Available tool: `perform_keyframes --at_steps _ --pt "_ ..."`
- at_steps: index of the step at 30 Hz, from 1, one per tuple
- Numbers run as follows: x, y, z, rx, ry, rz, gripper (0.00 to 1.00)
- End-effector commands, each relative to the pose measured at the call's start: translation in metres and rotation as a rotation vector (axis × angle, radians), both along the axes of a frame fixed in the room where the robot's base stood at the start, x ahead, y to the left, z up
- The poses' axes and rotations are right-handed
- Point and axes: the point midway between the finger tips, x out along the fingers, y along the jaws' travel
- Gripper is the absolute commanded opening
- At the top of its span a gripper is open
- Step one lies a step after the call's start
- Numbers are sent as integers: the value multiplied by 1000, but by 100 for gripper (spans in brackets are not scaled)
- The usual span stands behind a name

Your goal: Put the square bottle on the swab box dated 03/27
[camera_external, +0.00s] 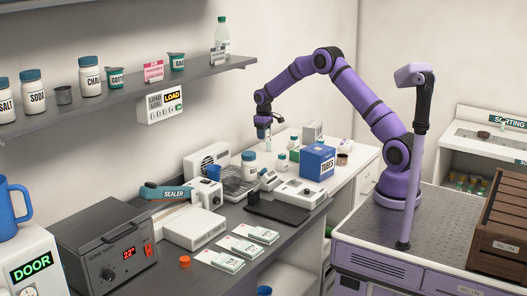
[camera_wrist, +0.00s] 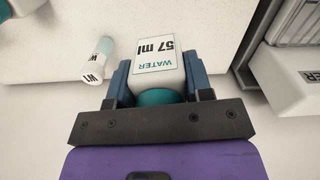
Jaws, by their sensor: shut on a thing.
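My gripper (camera_external: 265,125) is shut on a white, square-sided bottle (camera_wrist: 158,48) with a teal cap; in the wrist view its label reads WATER 57 ml. The cap end is between the jaws (camera_wrist: 160,85). In the external view the bottle (camera_external: 262,133) hangs upright over the back part of the counter. Three flat white and green boxes (camera_external: 262,233) (camera_external: 243,247) (camera_external: 220,261) lie in a row on the dark front counter, well away from my gripper; they look like the swab boxes. Their dates are too small to read.
Bottles (camera_external: 249,165), a blue TUBES box (camera_external: 317,162) and white devices (camera_external: 300,193) crowd the counter near my gripper. A black tray (camera_external: 272,209) lies between them and the flat boxes. The wall shelf (camera_external: 130,97) is at left. Another small bottle (camera_wrist: 97,62) shows in the wrist view.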

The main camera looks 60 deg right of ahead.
Motion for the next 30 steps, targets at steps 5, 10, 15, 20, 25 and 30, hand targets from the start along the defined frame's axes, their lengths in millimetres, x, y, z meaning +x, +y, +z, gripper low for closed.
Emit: perform_keyframes --at_steps 5,10,15,20,25,30 --pt "0 0 8 0 0 0 22" --pt "0 0 28 -1 -2 0 22" --pt "0 0 59 -1 -3 0 22" --pt "-19 -28 58 0 2 -10 22" --pt "-46 -64 59 0 2 -20 22" --pt "-93 -113 61 0 2 -37 22"
